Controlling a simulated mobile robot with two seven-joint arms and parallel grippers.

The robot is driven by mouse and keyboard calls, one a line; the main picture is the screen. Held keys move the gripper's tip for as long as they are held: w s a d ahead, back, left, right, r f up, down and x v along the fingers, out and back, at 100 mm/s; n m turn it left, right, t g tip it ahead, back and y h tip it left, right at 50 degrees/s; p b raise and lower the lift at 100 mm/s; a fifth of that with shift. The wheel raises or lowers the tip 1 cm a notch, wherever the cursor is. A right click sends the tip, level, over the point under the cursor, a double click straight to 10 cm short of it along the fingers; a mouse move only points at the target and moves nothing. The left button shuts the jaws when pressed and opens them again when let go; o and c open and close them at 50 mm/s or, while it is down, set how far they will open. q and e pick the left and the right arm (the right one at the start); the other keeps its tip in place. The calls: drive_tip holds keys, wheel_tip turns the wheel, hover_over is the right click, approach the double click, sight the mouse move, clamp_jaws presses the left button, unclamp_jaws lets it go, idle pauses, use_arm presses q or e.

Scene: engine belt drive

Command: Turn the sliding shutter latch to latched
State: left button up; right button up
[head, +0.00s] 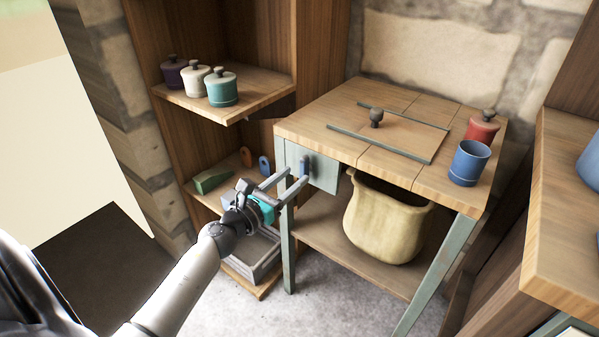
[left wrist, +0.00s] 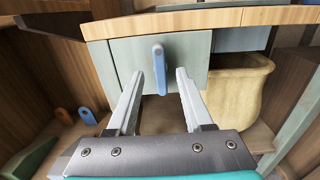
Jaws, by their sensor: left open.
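The latch (head: 304,167) is a small blue lever on a grey-green panel (head: 325,174) under the table top's left end. In the left wrist view the latch (left wrist: 159,70) hangs upright, its rounded top near the panel's upper part. The sliding shutter (head: 400,127) is a wooden panel with a dark knob, lying between two grey rails on the table top. My left gripper (head: 295,176) is open in front of the latch. In the left wrist view its fingers (left wrist: 160,76) stand on either side of the latch; I see no contact. My right gripper is not in view.
A blue cup (head: 469,163) and a red lidded jar (head: 482,128) stand on the table's right end. A tan pot (head: 385,220) sits on the lower shelf. Shelves at left hold several lidded jars, a green wedge (head: 212,180) and a grey tray (head: 255,257).

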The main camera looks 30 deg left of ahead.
sight(301, 170)
use_arm(q)
drive_tip(key=shift+w+d, duration=0.15)
drive_tip(key=shift+w, duration=1.6)
clamp_jaws()
